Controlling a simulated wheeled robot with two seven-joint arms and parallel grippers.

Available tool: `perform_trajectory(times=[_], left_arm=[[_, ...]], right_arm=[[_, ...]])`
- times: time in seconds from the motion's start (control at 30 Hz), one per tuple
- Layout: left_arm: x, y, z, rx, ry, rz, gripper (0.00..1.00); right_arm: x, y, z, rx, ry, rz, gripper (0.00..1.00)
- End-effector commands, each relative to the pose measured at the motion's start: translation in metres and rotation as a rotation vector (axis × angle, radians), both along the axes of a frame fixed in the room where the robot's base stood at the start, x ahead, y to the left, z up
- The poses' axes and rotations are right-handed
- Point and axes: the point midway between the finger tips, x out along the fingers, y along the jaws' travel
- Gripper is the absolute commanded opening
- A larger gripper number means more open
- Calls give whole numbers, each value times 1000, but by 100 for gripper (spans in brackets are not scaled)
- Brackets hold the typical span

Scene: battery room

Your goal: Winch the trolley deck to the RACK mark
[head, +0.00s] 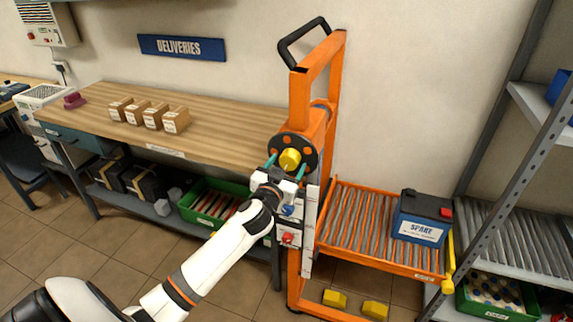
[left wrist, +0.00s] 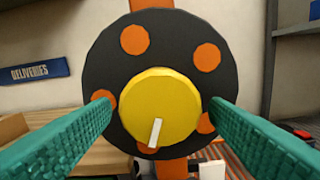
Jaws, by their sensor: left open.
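The orange trolley (head: 338,95) stands upright with a black handle on top. Its roller deck (head: 355,225) sticks out to the right and carries a blue battery labelled SPARE (head: 421,220). The winch is a black disc (head: 311,143) with orange spots and a yellow hub (head: 290,159); the hub with a white pointer bar also fills the middle of the left wrist view (left wrist: 160,105). My left gripper (head: 286,168) is open, its teal fingers pointing at the disc on either side of the hub. A white scale strip (head: 310,215) runs down the mast; its marks are too small to read.
A wooden bench (head: 225,130) with small boxes (head: 153,118) stands left of the trolley. A grey shelf rack (head: 505,170) stands right, close to the deck's end. Yellow blocks (head: 374,309) lie on the floor below the deck. Floor tiles at front left are clear.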

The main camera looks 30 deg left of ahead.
Motion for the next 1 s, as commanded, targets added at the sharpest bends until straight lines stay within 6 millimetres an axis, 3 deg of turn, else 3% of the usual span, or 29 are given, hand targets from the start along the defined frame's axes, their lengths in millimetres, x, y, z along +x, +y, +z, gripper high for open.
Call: perform_trajectory(times=[0.3,0.57,1.0], left_arm=[[2,0,0,1,0,0,68],[2,0,0,1,1,0,25],[2,1,0,97,24,0,25]], right_arm=[[0,0,0,0,0,0,36],[0,0,0,0,0,0,36],[0,0,3,0,0,0,36]])
